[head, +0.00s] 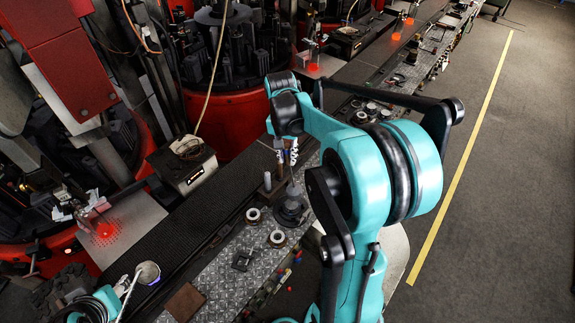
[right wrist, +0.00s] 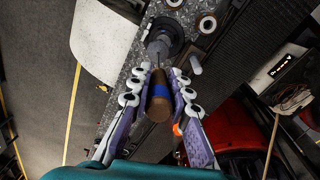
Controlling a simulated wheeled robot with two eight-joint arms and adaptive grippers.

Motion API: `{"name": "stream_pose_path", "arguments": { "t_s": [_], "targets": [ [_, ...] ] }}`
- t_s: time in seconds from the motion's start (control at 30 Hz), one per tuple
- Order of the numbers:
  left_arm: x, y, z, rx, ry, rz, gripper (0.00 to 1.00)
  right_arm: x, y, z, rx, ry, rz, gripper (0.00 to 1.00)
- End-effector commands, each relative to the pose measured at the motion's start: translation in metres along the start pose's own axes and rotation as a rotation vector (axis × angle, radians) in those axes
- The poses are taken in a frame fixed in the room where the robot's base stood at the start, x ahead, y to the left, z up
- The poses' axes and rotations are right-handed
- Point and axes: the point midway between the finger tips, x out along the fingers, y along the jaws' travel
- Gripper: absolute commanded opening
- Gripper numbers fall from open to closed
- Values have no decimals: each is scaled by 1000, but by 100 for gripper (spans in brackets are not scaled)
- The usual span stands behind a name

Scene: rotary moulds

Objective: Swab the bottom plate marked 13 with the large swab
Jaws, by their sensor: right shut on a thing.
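My right gripper (right wrist: 158,88) is shut on a brown cylindrical handle with a blue band, which I take to be the large swab (right wrist: 158,104). A thin rod runs from the handle toward a dark round holder (right wrist: 160,48); I cannot tell whether the tip is inside it. In the head view my right gripper (head: 288,153) hangs above the same holder (head: 291,208), partly hidden by my arm. My left gripper (head: 122,285) shows in part at the lower left, beside a pale round-headed tool; its jaws are unclear. No number 13 is readable on any plate.
A metal tread-plate bench (head: 222,278) runs diagonally, with pale rings (head: 277,237), a brown block (head: 185,302) and small coloured pieces on it. Red rotary machines (head: 228,112) with dark moulds stand behind. Open floor with a yellow line (head: 462,154) lies right.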

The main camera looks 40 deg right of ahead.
Motion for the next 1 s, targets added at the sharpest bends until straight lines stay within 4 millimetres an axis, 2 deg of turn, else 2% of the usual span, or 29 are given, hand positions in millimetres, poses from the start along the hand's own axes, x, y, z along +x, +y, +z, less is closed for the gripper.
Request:
{"name": "stream_pose_path", "arguments": {
  "t_s": [0.1, 0.4, 0.6, 1.0],
  "targets": [
    [12, 0, 8, 0, 0, 0, 43, 16, 1, -12, 2, -34, -11, 0],
    [28, 0, 20, 0, 0, 0, 43, 40, 3, -33, -4, -115, -34, 0],
    [33, 0, 24, 0, 0, 0, 43, 47, 4, -40, -5, -144, -43, 0],
    [33, 0, 24, 0, 0, 0, 43, 47, 4, -42, -7, -149, -45, 0]
  ]
}}
